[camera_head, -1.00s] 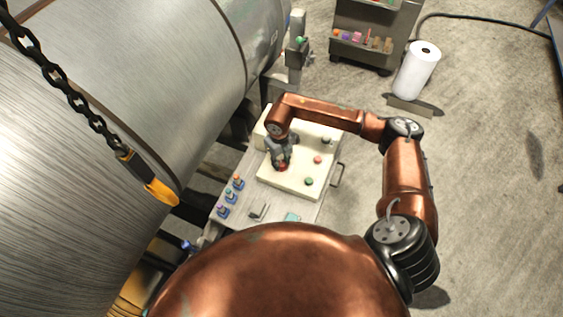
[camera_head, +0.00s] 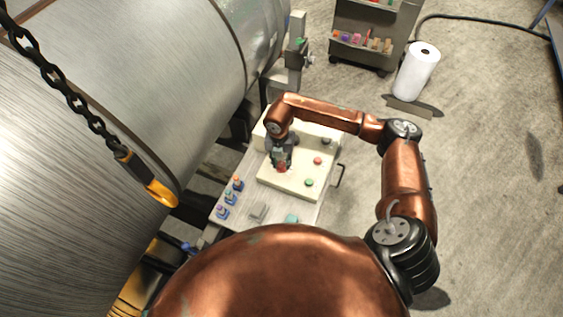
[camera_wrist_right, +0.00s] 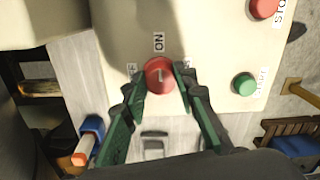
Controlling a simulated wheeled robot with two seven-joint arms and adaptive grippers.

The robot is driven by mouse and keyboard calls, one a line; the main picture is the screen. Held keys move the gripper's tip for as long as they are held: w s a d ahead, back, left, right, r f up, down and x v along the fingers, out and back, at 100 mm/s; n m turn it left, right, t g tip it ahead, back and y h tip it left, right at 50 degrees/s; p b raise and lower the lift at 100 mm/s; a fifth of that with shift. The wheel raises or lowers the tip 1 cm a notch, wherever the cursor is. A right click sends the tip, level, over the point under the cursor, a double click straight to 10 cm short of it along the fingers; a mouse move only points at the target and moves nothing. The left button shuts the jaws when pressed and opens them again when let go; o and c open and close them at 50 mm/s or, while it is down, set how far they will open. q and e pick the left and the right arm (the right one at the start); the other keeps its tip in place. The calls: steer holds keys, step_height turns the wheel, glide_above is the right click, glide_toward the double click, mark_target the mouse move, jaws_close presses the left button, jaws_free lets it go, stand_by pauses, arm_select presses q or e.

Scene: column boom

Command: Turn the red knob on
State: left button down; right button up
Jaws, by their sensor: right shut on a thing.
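The red knob (camera_wrist_right: 159,76) sits on the cream control panel (camera_wrist_right: 105,45), with an "ON" label above it in the right wrist view. A light pointer line shows on the knob's face. My right gripper (camera_wrist_right: 160,84) has its two green fingers on either side of the knob, shut on it. In the head view the knob (camera_head: 283,168) shows just below my right gripper (camera_head: 281,160), partly covered by it. My left gripper is not in view.
The panel also carries a green button (camera_head: 309,183) and a red button (camera_head: 318,160). Several small blue and orange parts (camera_head: 230,197) stand on the bench (camera_head: 245,198) at left. A chain with a yellow hook (camera_head: 160,192) hangs before a large metal cylinder (camera_head: 150,60).

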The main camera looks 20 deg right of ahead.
mark_target(280, 163)
steer(key=shift+m, duration=0.4)
steer(key=o, duration=1.2)
steer(key=shift+c, duration=0.2)
steer(key=shift+r, duration=0.1)
step_height(280, 163, up, 12)
steer(key=shift+w+a, duration=0.15)
